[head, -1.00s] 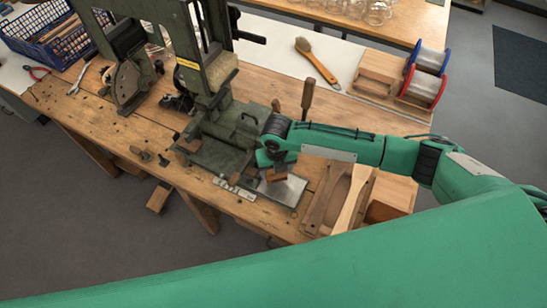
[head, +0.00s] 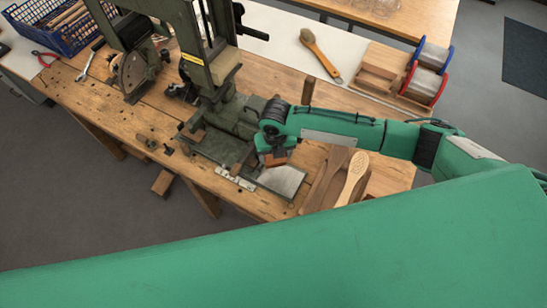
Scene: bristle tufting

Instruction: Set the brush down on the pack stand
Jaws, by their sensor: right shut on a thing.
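My right gripper (head: 274,151) is over the bench at the foot of the dark green machine (head: 222,100). It is shut on a small brown wooden piece (head: 275,159), just above or at the edge of a bare metal plate (head: 283,180). I cannot tell whether that piece is part of a brush. A pale wooden brush body (head: 355,175) with a perforated head lies right of the plate. I cannot clearly identify the pack stand. My left gripper is not in view.
A blue basket (head: 66,32) and pliers (head: 44,57) are at the far left. Two wire spools (head: 428,70) and a wooden tray (head: 375,72) are at the back right. An upright wooden handle (head: 308,92) stands behind my right arm. My green body hides the front.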

